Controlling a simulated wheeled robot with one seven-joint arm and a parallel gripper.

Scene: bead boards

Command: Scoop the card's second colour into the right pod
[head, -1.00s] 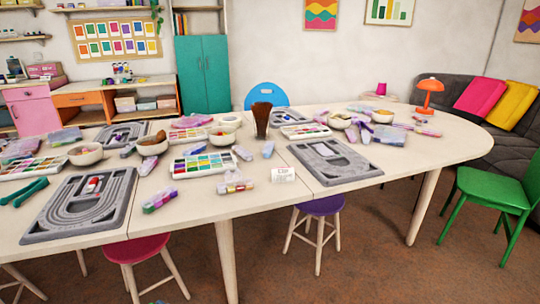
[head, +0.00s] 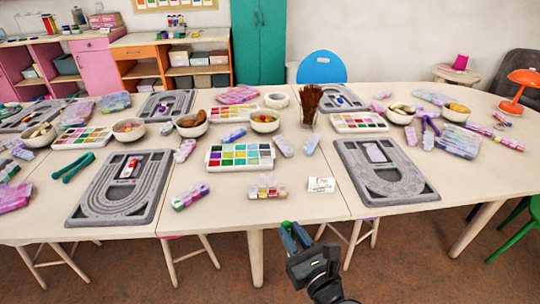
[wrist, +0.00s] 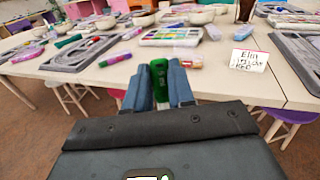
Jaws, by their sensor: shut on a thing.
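My gripper (head: 293,240) is low at the table's front edge. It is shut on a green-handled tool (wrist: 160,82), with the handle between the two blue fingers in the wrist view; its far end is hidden. A white card (head: 321,184) stands on the table; in the wrist view the card (wrist: 249,60) reads "Elin" with two lines below, apparently yellow then red. A small cluster of clear pods (head: 267,190) with coloured contents is left of the card. Behind it lies a white bead palette (head: 240,157) with many coloured wells, red among them. My gripper is in front of these, touching none.
Grey bead boards (head: 112,187) and (head: 385,172) lie on either side. Bare tabletop (head: 230,215) is clear along the front edge. Stools are under it.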

